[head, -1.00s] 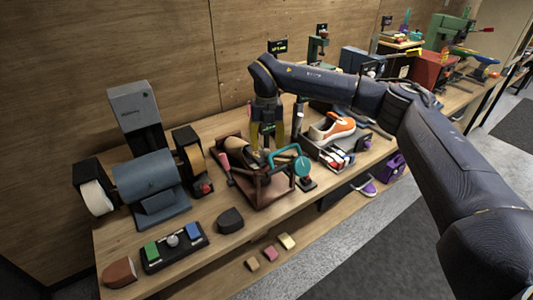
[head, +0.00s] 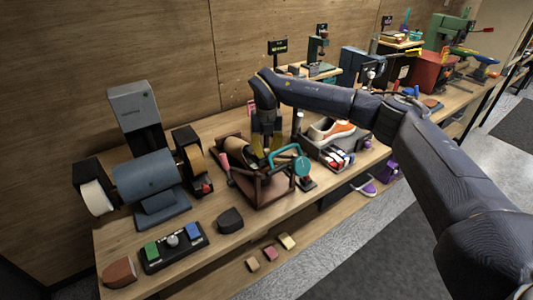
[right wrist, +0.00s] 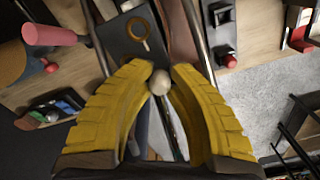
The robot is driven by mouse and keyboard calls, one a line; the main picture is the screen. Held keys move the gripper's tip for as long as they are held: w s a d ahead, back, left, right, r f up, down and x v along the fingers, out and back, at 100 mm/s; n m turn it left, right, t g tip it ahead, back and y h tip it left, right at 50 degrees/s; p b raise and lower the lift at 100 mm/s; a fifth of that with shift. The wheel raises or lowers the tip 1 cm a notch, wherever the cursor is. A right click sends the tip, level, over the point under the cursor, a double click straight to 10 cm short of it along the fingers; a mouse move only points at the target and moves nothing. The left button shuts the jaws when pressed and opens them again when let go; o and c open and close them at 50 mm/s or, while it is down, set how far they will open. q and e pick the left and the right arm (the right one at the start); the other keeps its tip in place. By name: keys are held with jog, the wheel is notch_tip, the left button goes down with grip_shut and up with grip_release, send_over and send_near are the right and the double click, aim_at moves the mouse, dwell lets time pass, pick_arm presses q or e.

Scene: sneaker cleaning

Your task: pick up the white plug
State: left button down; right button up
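The white plug (right wrist: 160,82) shows in the right wrist view as a small pale rounded knob between the yellow fingertips. My right gripper (right wrist: 162,76) has its fingers drawn in, with the tips against the two sides of the plug. In the head view my right gripper (head: 266,152) points down over the brown rack (head: 262,195) on the bench. The plug cannot be made out there. My left gripper is not in view.
A teal clamp (head: 302,166) stands close to the right of my gripper. A grey-blue polishing machine (head: 147,182) stands on the left. The front of the bench (head: 215,262) is partly clear.

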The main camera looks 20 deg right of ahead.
grip_shut()
jog(key=shift+r, duration=0.1)
